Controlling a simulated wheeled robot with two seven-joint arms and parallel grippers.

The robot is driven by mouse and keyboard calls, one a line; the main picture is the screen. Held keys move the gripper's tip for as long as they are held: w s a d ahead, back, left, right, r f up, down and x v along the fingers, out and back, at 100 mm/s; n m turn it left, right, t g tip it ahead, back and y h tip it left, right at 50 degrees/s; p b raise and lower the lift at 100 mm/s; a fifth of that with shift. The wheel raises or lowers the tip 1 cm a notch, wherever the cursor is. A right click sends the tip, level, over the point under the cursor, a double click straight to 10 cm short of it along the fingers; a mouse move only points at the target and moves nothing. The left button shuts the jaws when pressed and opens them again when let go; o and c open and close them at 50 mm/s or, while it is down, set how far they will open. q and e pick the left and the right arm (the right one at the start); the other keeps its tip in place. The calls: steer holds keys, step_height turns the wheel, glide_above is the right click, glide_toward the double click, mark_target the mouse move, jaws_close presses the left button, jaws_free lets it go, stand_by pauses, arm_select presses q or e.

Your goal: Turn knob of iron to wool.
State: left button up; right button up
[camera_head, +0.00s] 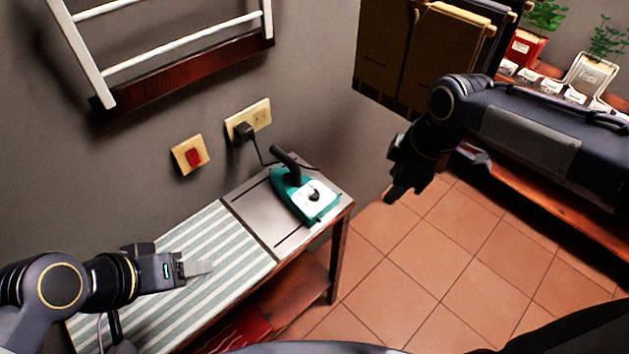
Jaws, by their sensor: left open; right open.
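A teal iron (300,192) with a black handle rests on the grey metal plate (262,222) at the right end of an ironing table. A black knob (313,195) sits on a white dial plate on the iron's upper face. The dial markings are too small to read. My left gripper (205,267) is open and empty above the striped cloth, to the left of the iron and apart from it. My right gripper (392,190) is open and empty in the air to the right of the iron, apart from it.
The iron's black cord runs to a plug (244,132) in a wall outlet. A red wall switch (193,156) is to its left. The striped cloth (200,240) covers the table's left part. A white rack (180,45) hangs above. Potted plants stand at upper right.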

steer(key=w+a+f+n+g+h+p, duration=0.1)
steer(key=w+a+f+n, duration=0.1)
steer(key=w+a+n, duration=0.4)
steer(key=n+h+p, duration=0.1)
steer(key=n+p, duration=0.1)
steer(key=n, duration=0.4)
glide_above(314, 190)
steer(key=shift+g, duration=0.4)
steer(key=f, duration=0.4)
steer(key=shift+s+d+f, duration=0.1)
steer(key=shift+d+f, duration=0.05)
steer(key=shift+d, duration=0.1)
steer(key=shift+a+f+n, duration=0.25)
steer(key=shift+f+n, duration=0.05)
steer(key=shift+f, duration=0.35)
step_height(314, 190, down, 7)
steer(key=shift+f+p, duration=0.1)
steer(key=shift+p, duration=0.2)
steer(key=c, duration=1)
